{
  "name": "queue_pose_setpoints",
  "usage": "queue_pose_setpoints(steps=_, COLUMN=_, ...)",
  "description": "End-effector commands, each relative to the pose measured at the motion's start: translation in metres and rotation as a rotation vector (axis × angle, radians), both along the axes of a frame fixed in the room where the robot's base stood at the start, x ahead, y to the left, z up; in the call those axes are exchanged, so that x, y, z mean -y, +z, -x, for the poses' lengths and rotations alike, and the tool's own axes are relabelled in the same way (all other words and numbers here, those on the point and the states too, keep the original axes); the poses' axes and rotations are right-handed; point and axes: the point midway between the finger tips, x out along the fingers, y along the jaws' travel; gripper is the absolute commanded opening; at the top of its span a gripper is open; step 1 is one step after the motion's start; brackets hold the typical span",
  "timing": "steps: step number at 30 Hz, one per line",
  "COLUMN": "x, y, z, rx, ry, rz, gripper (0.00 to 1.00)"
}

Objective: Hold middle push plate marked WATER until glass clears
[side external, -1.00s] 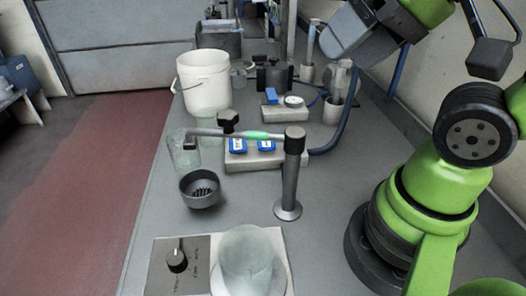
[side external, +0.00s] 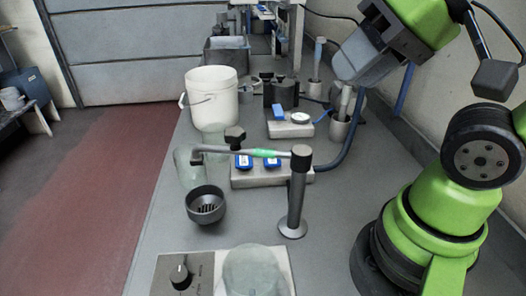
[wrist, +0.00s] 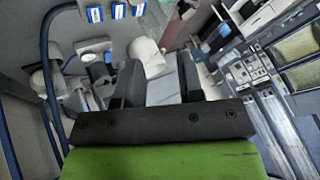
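A beige block (side external: 240,181) with blue push plates sits mid-bench behind the tap post. Two blue plates show there, the left one (side external: 244,162) and the right one (side external: 273,161). In the wrist view three blue plates stand in a row at the top edge, with the middle one (wrist: 118,11) between the others. The marking WATER cannot be read. A clear glass (side external: 186,172) stands below the tap spout, and a cloudy glass (side external: 254,274) stands at the front. My gripper (wrist: 160,80) is open and empty, high at the back right, away from the plates.
A dark cup (side external: 205,207) and a white bucket (side external: 211,97) are to the left. A blue hose (side external: 352,143) curves at the right.

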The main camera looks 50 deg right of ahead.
Motion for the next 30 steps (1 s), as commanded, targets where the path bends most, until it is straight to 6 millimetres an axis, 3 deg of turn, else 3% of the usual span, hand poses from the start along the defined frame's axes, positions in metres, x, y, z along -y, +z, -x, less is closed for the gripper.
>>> queue_pose_setpoints(steps=1, x=0.001, y=0.001, z=-0.003, rx=-0.011, ry=-0.017, rz=-0.009, gripper=0.23)
queue_pose_setpoints(steps=4, x=0.003, y=0.003, z=-0.012, rx=-0.06, ry=-0.099, rz=-0.053, gripper=0.0)
queue_pose_setpoints(steps=11, x=0.016, y=0.002, z=-0.058, rx=-0.253, ry=-0.484, rz=-0.22, gripper=0.0)
queue_pose_setpoints(steps=17, x=0.032, y=-0.015, z=-0.104, rx=-0.406, ry=-0.89, rz=-0.348, gripper=0.0)
queue_pose_setpoints(steps=24, x=0.055, y=-0.055, z=-0.152, rx=-0.533, ry=-1.4, rz=-0.451, gripper=0.0)
queue_pose_setpoints(steps=30, x=0.071, y=-0.09, z=-0.176, rx=-0.571, ry=-1.735, rz=-0.489, gripper=0.0)
